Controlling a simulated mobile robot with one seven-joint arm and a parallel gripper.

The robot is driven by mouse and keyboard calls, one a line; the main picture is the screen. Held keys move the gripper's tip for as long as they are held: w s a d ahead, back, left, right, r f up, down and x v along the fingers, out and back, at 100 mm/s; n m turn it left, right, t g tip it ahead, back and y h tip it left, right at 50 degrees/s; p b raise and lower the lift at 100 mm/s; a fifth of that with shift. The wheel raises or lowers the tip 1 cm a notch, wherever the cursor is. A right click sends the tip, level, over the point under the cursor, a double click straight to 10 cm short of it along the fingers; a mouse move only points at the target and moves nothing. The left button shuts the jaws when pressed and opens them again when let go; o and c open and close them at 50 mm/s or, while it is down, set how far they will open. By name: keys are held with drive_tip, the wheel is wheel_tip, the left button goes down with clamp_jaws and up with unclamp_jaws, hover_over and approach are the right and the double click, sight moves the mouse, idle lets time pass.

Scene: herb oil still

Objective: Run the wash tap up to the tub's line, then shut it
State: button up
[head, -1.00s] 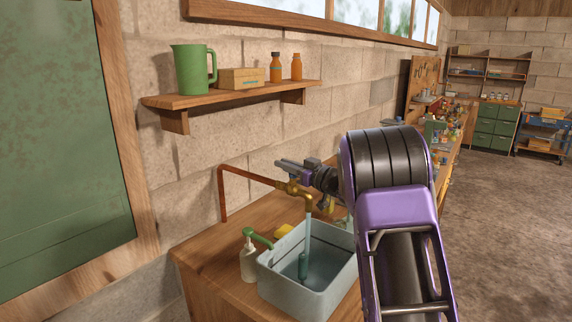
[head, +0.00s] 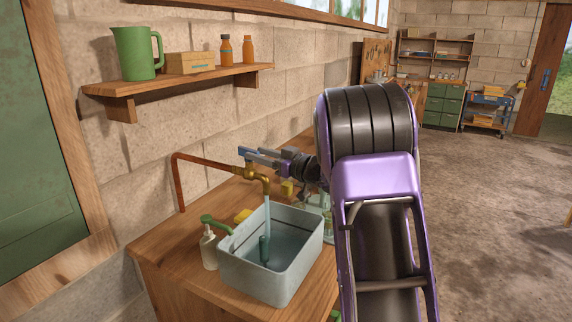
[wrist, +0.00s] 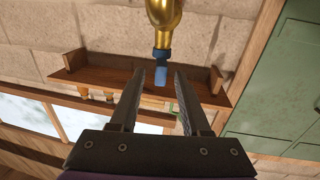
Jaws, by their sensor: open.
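The brass wash tap (head: 256,178) sits at the end of a copper pipe (head: 205,161). A pale blue stream (head: 268,212) runs from its spout into the grey tub (head: 262,289). Water lies in the tub, and a teal upright object (head: 264,250) stands in it under the stream. I cannot make out the tub's line. My gripper (head: 250,155) is open, just behind and above the tap. In the wrist view a brass part (wrist: 164,22) with a blue end (wrist: 161,66) reaches toward the gap between the open fingers (wrist: 160,82); I see no grip on it.
A soap bottle (head: 209,249) with a green pump and a yellow sponge (head: 242,215) stand by the tub on the wooden bench (head: 160,262). Above, a wall shelf (head: 180,80) holds a green jug (head: 137,52), a box and two orange bottles. The floor at right is clear.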

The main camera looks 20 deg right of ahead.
drive_tip(key=v, duration=1)
drive_tip(key=shift+a+b, duration=0.2)
drive_tip(key=shift+b, duration=0.1)
idle(5.8)
